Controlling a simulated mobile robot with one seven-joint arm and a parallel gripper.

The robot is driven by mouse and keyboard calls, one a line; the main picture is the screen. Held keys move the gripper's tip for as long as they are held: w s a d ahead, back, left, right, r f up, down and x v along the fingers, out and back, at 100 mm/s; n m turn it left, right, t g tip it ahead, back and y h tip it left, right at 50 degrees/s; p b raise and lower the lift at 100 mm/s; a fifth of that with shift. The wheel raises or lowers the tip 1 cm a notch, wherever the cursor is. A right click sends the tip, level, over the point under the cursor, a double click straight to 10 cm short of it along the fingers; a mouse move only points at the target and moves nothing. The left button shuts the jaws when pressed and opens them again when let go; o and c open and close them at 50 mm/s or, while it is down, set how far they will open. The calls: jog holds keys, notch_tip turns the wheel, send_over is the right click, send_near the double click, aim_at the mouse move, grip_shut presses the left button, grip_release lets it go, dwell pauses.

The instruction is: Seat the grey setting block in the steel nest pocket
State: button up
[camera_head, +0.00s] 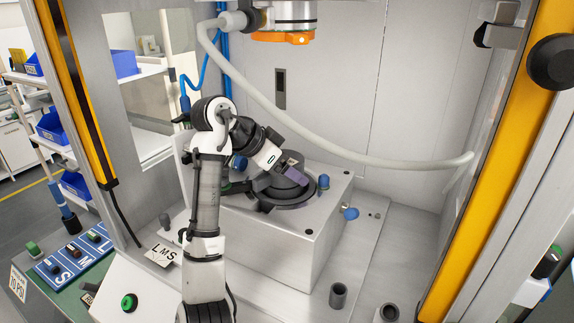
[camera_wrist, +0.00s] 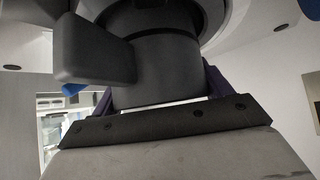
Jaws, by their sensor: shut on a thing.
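My gripper (camera_head: 279,170) reaches down from the left over the steel block (camera_head: 285,235). Its purple fingers are shut on a dark grey round body, which I take for the grey setting block (camera_head: 292,178). In the wrist view the setting block (camera_wrist: 165,70) sits between the purple fingers of my gripper (camera_wrist: 160,90). A dark arm-like piece juts out beside it there. A dark ring-shaped nest (camera_head: 305,198) lies under and around the held body. My gripper hides part of it, so I cannot tell whether the block rests in the pocket.
An orange-ringed press head (camera_head: 285,36) hangs above. A grey hose (camera_head: 330,150) sweeps across behind. Blue knobs (camera_head: 351,213) stand by the block's right edge. Grey cups (camera_head: 338,295) stand at front right. Yellow posts flank the opening.

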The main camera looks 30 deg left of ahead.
jog(key=shift+f, duration=0.45)
jog(key=o, duration=1.3)
jog(key=b+v, duration=0.2)
jog(key=v, duration=1.2)
jog(key=shift+d, duration=0.1)
